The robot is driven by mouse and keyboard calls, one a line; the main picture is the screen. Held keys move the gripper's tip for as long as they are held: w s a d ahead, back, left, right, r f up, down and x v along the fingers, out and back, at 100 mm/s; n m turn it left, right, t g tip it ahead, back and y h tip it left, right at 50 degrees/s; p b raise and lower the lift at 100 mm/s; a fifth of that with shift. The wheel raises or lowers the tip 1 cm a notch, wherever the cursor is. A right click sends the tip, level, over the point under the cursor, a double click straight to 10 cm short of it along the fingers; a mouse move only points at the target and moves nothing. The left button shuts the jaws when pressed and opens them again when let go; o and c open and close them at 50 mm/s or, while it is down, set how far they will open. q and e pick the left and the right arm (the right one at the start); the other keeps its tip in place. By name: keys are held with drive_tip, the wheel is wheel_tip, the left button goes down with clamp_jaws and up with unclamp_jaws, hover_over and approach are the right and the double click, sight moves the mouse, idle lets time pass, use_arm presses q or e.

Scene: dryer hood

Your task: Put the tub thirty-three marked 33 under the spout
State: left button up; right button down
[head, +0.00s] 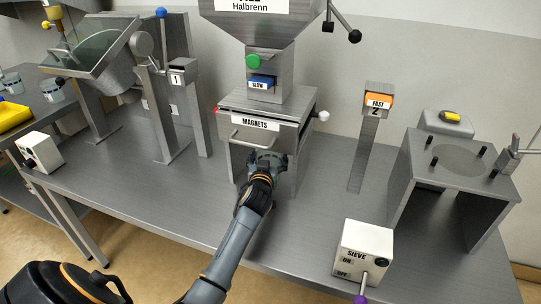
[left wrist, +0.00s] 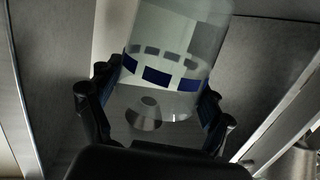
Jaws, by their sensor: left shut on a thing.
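My left gripper (head: 266,163) reaches into the opening below the drawer marked MAGNETS (head: 255,122), under the big hopper. It is shut on a clear tub (head: 270,155), which shows only in part between the fingers. In the left wrist view the see-through tub (left wrist: 160,76) with a dark blue band sits between the two fingers (left wrist: 153,108). Its mark is not readable. A small pale cone (left wrist: 147,112) shows through or beyond the tub wall; I cannot tell if it is the spout. The spout is hidden in the head view. My right gripper is not in view.
The stand's side walls (head: 303,135) flank the left gripper closely. A SIEVE switch box (head: 362,252) stands at the front right, a sieve table (head: 460,160) at the right. More tubs (head: 52,91) stand on the left bench.

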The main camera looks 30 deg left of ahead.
use_arm(q)
drive_tip(key=x, duration=0.3)
drive_tip(key=shift+w+a+r, duration=0.25)
drive_tip(key=shift+w+r, duration=0.1)
drive_tip(key=shift+w, duration=0.05)
drive_tip(key=shift+f, duration=0.85)
drive_tip(key=shift+r, duration=0.1)
drive_tip(key=shift+f+b, duration=0.25)
drive_tip(key=shift+b, duration=0.1)
drive_tip(key=o, duration=1.1)
drive_tip(key=shift+o, duration=0.2)
